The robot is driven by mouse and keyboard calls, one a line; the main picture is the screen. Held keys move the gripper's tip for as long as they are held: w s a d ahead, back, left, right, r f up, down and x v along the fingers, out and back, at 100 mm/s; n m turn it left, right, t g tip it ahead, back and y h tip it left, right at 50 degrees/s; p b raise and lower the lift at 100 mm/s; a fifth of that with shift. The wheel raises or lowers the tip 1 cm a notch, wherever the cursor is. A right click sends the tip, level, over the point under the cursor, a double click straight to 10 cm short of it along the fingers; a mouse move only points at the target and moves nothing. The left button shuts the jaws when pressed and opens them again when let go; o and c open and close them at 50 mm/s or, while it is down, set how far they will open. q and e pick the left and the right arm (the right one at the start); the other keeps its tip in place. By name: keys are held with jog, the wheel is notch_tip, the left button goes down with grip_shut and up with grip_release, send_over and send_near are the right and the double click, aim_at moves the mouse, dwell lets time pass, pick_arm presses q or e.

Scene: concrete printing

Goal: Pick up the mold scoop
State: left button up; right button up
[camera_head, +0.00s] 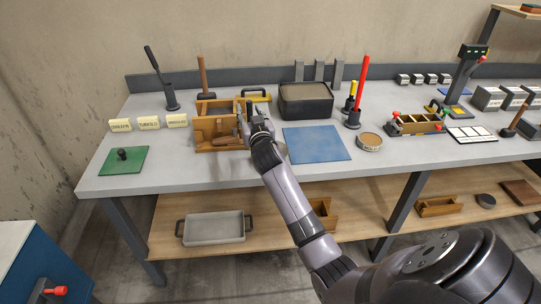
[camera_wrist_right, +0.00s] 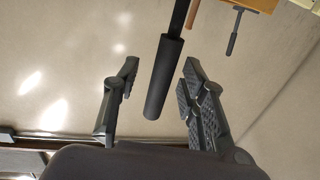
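In the right wrist view, a dark cylindrical handle (camera_wrist_right: 164,78) on a thin black shaft lies between the spread fingers of my right gripper (camera_wrist_right: 156,100). Clear gaps show on both sides of it. I cannot tell for sure whether it belongs to the mold scoop. In the head view my right gripper (camera_head: 258,108) is over the bench beside the wooden box (camera_head: 204,130), and its fingers hide part of the box and tools there. My left gripper is not in view.
The bench holds a black holder (camera_head: 171,101) with a tall dark-handled tool, a mallet (camera_head: 203,75), a grey-filled tray (camera_head: 306,101), a red-handled tool (camera_head: 361,82) and a round tin (camera_head: 369,141). A blue mat (camera_head: 317,144) and green plate (camera_head: 123,160) lie flat.

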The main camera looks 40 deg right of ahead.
grip_shut()
dwell(0.7)
